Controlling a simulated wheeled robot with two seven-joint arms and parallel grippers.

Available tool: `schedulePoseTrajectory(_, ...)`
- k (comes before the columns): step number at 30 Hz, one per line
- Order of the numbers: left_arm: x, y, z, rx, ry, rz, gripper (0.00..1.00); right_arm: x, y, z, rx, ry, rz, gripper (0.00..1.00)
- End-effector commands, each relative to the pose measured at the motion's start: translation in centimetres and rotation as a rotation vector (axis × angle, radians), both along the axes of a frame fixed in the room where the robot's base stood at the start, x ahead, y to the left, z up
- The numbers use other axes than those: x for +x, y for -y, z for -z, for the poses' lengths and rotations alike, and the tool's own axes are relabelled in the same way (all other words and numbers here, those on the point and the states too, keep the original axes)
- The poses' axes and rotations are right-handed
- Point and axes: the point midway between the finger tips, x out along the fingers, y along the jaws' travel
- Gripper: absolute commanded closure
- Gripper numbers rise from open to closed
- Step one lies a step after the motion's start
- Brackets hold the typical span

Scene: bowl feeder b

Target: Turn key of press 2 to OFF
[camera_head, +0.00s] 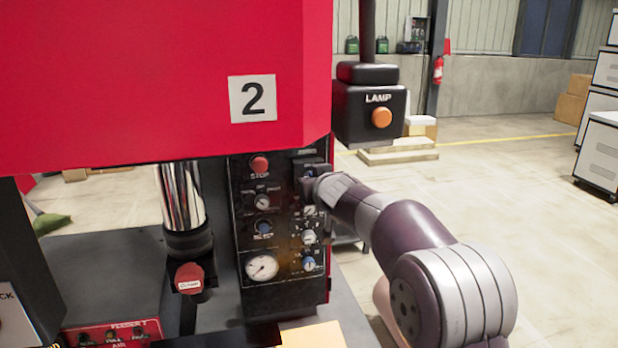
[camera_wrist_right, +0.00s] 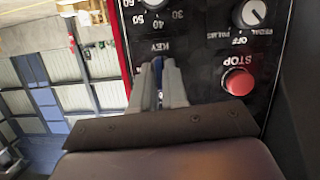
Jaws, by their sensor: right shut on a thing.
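Press 2 (camera_head: 170,80) is the red machine with a "2" plate (camera_head: 253,98). Its black control panel (camera_head: 238,225) faces me below the red body. My right gripper (camera_head: 309,184) is at the panel's upper right, beside the red STOP button (camera_head: 259,165). In the right wrist view my right gripper (camera_wrist_right: 158,66) is shut on the blue key (camera_wrist_right: 158,64) by the upside-down KEY label (camera_wrist_right: 152,46). The fingers cover most of the key and its markings, so I cannot tell its setting. My left gripper is not in view.
A LAMP box (camera_head: 368,111) with an orange button hangs right of the press, above my right arm. Other knobs and a round gauge (camera_head: 262,267) sit lower on the panel. A red-capped post (camera_head: 189,278) stands in front.

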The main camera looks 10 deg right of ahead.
Motion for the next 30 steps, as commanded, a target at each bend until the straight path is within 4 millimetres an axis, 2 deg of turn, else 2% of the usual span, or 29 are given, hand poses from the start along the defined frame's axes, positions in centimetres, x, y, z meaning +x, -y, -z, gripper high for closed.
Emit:
schedulePoseTrajectory(2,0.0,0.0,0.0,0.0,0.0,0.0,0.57,0.0,0.0,0.0,0.0,0.001,0.0,1.0)
schedulePoseTrajectory(3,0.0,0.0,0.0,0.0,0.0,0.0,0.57,0.0,0.0,0.0,0.0,0.001,0.0,0.74)
schedulePoseTrajectory(5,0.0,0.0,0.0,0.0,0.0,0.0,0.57,0.0,0.0,0.0,0.001,0.001,0.0,0.57)
schedulePoseTrajectory(14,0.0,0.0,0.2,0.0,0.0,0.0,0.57,-0.2,0.0,0.0,0.001,0.001,0.0,0.57)
schedulePoseTrajectory(24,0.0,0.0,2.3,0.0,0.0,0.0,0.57,-4.7,0.2,0.2,0.002,0.001,0.001,0.57)
schedulePoseTrajectory(30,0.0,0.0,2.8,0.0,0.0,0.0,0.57,-6.8,0.2,0.1,0.001,0.001,0.0,0.57)
